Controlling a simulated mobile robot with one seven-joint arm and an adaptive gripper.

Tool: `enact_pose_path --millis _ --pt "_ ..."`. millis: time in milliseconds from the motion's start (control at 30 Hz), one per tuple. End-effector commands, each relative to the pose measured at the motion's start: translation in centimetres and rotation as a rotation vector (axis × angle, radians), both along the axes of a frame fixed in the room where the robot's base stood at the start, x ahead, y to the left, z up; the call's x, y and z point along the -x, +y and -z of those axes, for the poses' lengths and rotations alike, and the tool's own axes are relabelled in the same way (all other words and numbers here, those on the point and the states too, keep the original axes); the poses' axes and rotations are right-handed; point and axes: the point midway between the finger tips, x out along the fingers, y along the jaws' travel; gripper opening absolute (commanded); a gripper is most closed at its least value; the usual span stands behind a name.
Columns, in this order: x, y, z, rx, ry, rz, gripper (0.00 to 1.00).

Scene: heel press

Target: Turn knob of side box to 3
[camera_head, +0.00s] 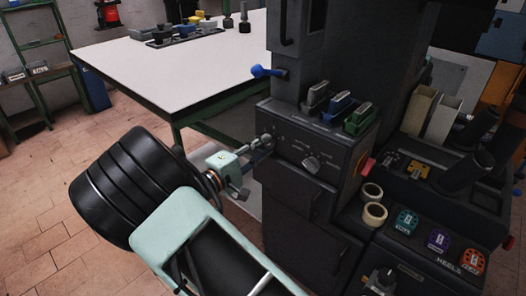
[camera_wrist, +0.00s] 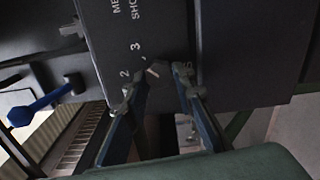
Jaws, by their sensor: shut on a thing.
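The side box (camera_head: 290,122) is a dark box on the front of the press. Its panel shows a light grey knob (camera_head: 311,163) at the middle right and another control at its left end, where my gripper (camera_head: 258,149) is. In the wrist view my gripper (camera_wrist: 160,78) has its two fingers on either side of a dark knob (camera_wrist: 154,71) and is shut on it. A short white mark shows on the knob. The fingers partly hide the dial, and I cannot tell which number the mark meets.
A blue-tipped lever (camera_head: 266,72) sticks out above the box's left end. Several coloured-handled parts (camera_head: 338,107) stand on top of the box. A white table (camera_head: 160,65) is behind at left. Tape rolls (camera_head: 374,214) and coloured discs (camera_head: 438,240) lie at right.

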Motion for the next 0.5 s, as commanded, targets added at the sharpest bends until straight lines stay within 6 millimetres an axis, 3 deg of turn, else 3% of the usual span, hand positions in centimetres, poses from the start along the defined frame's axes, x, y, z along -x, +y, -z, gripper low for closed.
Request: enact_pose_path --millis 500 --pt "0.04 0.04 0.01 -0.027 -0.02 -0.001 0.0"
